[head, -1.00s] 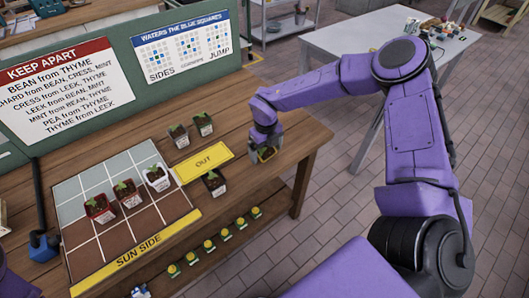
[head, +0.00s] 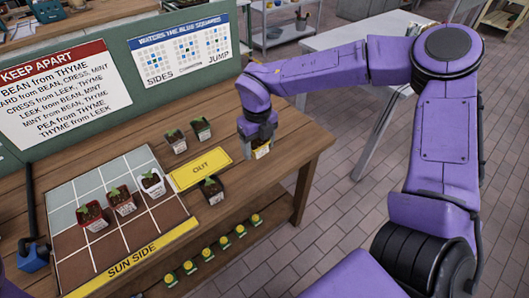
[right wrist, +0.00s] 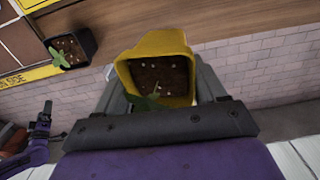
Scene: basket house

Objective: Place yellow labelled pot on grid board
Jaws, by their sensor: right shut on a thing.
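The yellow pot (right wrist: 128,72) is between my right gripper's fingers in the right wrist view, with dark soil and a small green seedling inside. In the head view my right gripper (head: 262,144) is shut on this pot (head: 262,153), with a pale label facing out, by the right end of the wooden table. I cannot tell whether the pot touches the table. The grid board (head: 131,163) lies to the left, with grey-blue squares behind and brown squares in front. Three seedling pots (head: 122,203) stand in its middle row.
A black pot (head: 211,191) stands by the yellow OUT card (head: 200,168), right of the board. Two dark pots (head: 176,142) (head: 201,129) stand behind it. Several yellow-topped items (head: 208,254) line the lower front ledge. Sign panels rise behind. Several board squares are empty.

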